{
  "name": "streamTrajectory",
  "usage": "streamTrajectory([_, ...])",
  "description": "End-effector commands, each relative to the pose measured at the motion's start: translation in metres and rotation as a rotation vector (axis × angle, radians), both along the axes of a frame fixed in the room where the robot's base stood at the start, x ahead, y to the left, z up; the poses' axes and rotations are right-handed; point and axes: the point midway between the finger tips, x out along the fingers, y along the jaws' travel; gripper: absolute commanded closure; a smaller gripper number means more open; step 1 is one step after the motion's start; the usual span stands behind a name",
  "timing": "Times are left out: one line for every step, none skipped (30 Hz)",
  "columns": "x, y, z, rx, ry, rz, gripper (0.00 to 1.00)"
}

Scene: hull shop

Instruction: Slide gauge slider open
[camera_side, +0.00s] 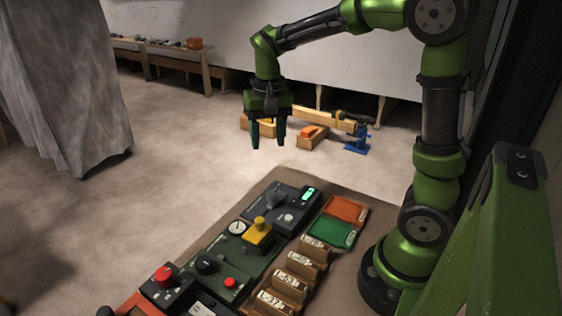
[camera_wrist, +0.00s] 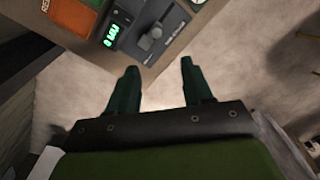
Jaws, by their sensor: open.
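What looks like the gauge slider unit (camera_side: 268,207) is a dark grey box at the far end of the work board, with a green lit display (camera_side: 308,194) and a grey knob (camera_side: 274,198) on top. In the wrist view the unit (camera_wrist: 171,20) is at the top, with its knob (camera_wrist: 150,38) and the display (camera_wrist: 112,34). Its small label is too blurred to read. My gripper (camera_side: 268,145) is open and empty, in the air above and beyond the board's far end. Its two dark green fingers (camera_wrist: 159,66) point toward the board's edge and touch nothing.
The board (camera_side: 337,268) also bears a yellow block (camera_side: 258,231), a round dial (camera_side: 237,227), a red knob (camera_side: 163,275), numbered wooden holders (camera_side: 290,283), a green tray (camera_side: 330,231) and an orange tray (camera_side: 346,208). The floor beyond the board's far edge is clear near it.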

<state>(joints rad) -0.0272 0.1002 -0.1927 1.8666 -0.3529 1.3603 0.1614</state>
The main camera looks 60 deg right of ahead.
Motion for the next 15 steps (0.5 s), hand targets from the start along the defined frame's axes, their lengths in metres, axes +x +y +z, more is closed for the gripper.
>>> streamTrajectory([0.003,-0.004,0.005,-0.008,0.011,-0.028,0.5])
streamTrajectory([0.003,-0.005,0.008,-0.011,0.012,-0.041,0.5])
streamTrajectory([0.002,-0.005,0.009,-0.01,0.019,-0.053,0.5])
streamTrajectory([0.0,-0.004,0.008,-0.009,0.025,-0.059,0.5])
streamTrajectory([-0.001,-0.004,0.006,-0.007,0.03,-0.063,0.5])
streamTrajectory([-0.001,-0.003,0.002,-0.005,0.032,-0.066,0.5])
streamTrajectory([-0.001,-0.004,-0.001,-0.006,0.032,-0.065,0.5])
streamTrajectory([-0.001,-0.003,-0.005,-0.005,0.033,-0.065,0.5])
streamTrajectory([-0.002,-0.003,-0.012,-0.005,0.033,-0.065,0.5])
streamTrajectory([-0.002,-0.003,-0.017,-0.005,0.033,-0.065,0.5])
streamTrajectory([-0.002,-0.003,-0.023,-0.005,0.033,-0.065,0.5])
streamTrajectory([-0.002,-0.003,-0.032,-0.004,0.035,-0.065,0.5])
streamTrajectory([-0.002,-0.003,-0.038,-0.005,0.035,-0.064,0.5])
streamTrajectory([-0.002,-0.003,-0.045,-0.005,0.035,-0.064,0.5])
streamTrajectory([-0.002,-0.003,-0.054,-0.005,0.034,-0.065,0.5])
